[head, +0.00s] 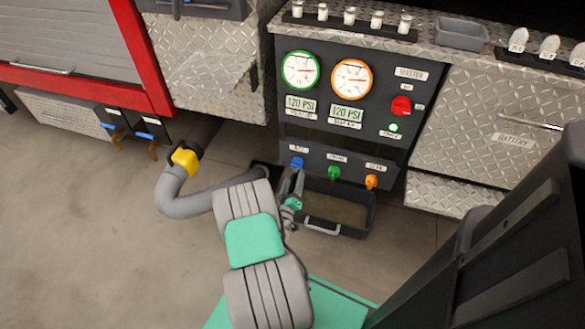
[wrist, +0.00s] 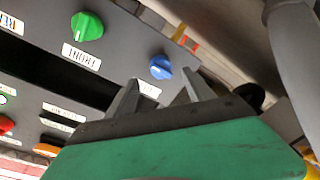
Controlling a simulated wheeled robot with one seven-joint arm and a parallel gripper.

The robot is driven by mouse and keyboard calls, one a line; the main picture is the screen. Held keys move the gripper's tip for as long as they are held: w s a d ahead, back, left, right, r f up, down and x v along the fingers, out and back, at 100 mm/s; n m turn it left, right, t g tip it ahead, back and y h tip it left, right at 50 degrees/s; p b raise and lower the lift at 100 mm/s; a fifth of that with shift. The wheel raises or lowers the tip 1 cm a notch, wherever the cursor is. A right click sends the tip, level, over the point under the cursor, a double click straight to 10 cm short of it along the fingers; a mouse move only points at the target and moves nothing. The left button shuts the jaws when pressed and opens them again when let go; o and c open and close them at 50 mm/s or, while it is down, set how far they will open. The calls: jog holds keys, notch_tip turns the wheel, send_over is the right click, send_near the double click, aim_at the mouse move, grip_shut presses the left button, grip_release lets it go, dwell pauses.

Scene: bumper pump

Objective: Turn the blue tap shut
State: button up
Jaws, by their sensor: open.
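The blue tap (head: 297,162) is a small round knob at the left end of the lower strip of the grey pump panel. In the wrist view the blue tap (wrist: 160,67) lies just beyond and between the fingertips of my gripper (wrist: 157,92). The fingers are apart with nothing between them, and a gap to the tap seems to show. In the head view my gripper (head: 293,188) is just below the tap, partly hidden by my arm.
A green tap (head: 334,172) and an orange tap (head: 371,181) sit to the right on the same strip. A dark open tray (head: 360,222) stands below them. A grey hose (head: 175,192) with a yellow coupling (head: 185,158) curves at the left.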

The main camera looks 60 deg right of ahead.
aim_at(297, 168)
jog(key=b+x, duration=0.4)
jog(key=x, duration=0.2)
jog(key=shift+w+d, duration=0.15)
jog(key=shift+d, duration=0.25)
grip_shut()
dwell(0.4)
